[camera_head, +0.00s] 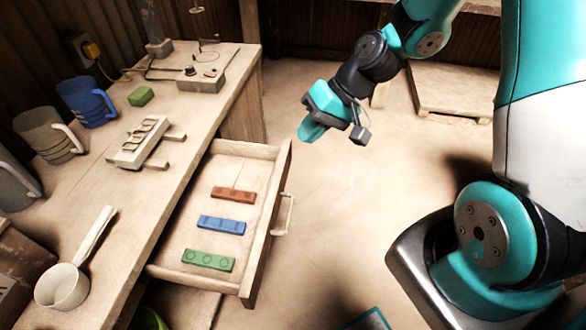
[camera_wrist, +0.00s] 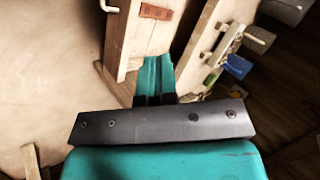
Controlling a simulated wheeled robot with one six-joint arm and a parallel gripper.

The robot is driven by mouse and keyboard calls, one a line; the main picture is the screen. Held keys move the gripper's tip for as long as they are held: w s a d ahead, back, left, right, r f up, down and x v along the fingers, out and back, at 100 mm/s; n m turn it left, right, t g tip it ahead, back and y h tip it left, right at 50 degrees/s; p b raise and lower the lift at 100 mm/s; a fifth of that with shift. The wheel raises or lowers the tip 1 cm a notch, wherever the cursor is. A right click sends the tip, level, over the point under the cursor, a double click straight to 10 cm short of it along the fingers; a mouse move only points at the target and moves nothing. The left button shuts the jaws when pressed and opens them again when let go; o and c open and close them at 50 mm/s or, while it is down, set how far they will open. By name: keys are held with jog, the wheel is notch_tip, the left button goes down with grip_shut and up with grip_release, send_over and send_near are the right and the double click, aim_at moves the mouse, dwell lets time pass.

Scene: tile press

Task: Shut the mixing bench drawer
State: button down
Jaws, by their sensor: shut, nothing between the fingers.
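The mixing bench drawer (camera_head: 267,232) stands pulled out from the bench on its right side in the head view. Its pale handle (camera_head: 285,215) is on the outer front face. A red tile (camera_head: 233,195), a blue tile (camera_head: 221,225) and a green tile (camera_head: 208,260) lie inside. My gripper (camera_head: 311,134) is shut and empty, above the floor beyond the drawer's far corner, apart from the handle. In the wrist view my shut fingers (camera_wrist: 155,75) point toward the drawer (camera_wrist: 118,40), with the red tile (camera_wrist: 155,11) visible in it.
The bench top (camera_head: 195,130) holds a blue mug (camera_head: 87,102), a pale mug (camera_head: 48,136), a green block (camera_head: 141,96), a pale rack (camera_head: 142,142) and a white handled pot (camera_head: 62,288). The floor (camera_head: 350,205) right of the drawer is clear. A low pale platform (camera_head: 450,90) stands at the back.

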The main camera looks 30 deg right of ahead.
aim_at(286, 172)
jog(key=w+d+f+m+t, duration=0.2)
jog(key=d+f+m+t, duration=0.2)
jog(key=d+f+m, duration=0.55)
jog(key=w+a+f+n+p, duration=0.1)
jog(key=w+a+f, duration=0.1)
jog(key=f, duration=0.1)
jog(key=w+a+f, duration=0.2)
jog(key=a+f, duration=0.1)
jog(key=f, duration=0.1)
jog(key=w+a+f+n+p, duration=0.1)
jog(key=w+a+f, duration=0.1)
jog(key=f, duration=0.1)
jog(key=shift+a+f+n+p, duration=0.15)
jog(key=shift+f+n+p, duration=0.2)
jog(key=shift+f, duration=0.05)
jog(key=shift+w+a+f, duration=0.1)
jog(key=shift+w+a, duration=0.2)
jog(key=shift+a, duration=0.05)
